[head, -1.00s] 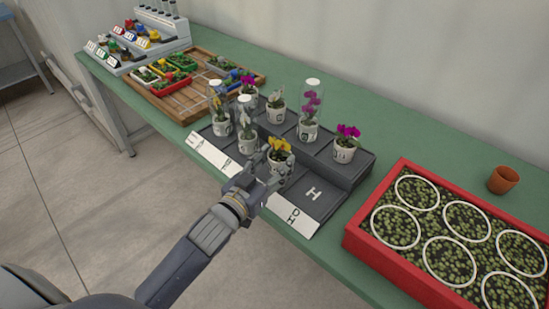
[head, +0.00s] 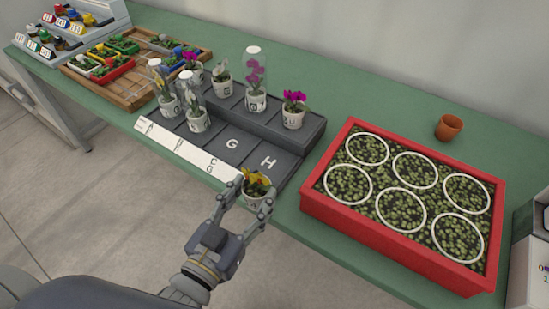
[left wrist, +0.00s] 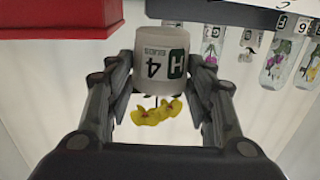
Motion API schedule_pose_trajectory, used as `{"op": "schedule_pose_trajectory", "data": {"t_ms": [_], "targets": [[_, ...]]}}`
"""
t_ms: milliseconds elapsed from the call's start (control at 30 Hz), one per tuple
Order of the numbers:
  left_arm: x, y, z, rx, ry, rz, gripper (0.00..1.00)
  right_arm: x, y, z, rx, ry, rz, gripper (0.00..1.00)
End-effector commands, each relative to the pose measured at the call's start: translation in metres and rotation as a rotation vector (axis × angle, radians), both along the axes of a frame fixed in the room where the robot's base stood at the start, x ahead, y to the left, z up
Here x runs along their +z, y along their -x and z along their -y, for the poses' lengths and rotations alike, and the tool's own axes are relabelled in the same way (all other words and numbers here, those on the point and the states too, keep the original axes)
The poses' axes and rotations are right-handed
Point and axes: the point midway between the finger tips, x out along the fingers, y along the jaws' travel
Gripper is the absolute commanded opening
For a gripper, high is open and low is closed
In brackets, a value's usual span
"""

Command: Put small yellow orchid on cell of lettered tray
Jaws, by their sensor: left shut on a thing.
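The small yellow orchid (head: 256,183) stands in a white pot. My left gripper (head: 254,196) is shut on the pot and holds it in front of the tray, by the front edge near cell H. My right gripper is not in view.
Several potted orchids, some under clear sleeves, stand on the tray's left and upper step. A red crate (head: 325,210) of seedlings with white rings is just right of the tray. A terracotta pot (head: 449,127) stands behind it. A wooden tray (head: 135,92) is at far left.

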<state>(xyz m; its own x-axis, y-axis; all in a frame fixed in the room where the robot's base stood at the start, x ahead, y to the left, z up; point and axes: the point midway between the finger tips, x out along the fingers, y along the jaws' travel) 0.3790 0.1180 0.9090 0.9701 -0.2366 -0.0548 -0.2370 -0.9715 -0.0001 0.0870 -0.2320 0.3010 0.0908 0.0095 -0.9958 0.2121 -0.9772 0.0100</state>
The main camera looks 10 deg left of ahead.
Motion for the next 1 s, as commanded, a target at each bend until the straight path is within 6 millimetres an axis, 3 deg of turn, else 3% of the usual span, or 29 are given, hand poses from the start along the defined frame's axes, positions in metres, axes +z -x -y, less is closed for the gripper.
{"op": "schedule_pose_trajectory", "data": {"t_ms": [133, 267, 700, 1000], "targets": [[0.004, 0.015, 0.006, -0.005, 0.003, 0.001, 0.21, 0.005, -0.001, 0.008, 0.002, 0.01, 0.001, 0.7], [0.005, 0.007, 0.005, -0.007, 0.0, 0.008, 0.21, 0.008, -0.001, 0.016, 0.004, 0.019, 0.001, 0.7], [-0.002, -0.081, -0.013, -0.007, -0.001, 0.01, 0.21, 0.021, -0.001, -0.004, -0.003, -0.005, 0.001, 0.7], [-0.009, -0.133, -0.024, -0.007, 0.001, 0.006, 0.21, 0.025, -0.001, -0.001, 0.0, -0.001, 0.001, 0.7]]}}
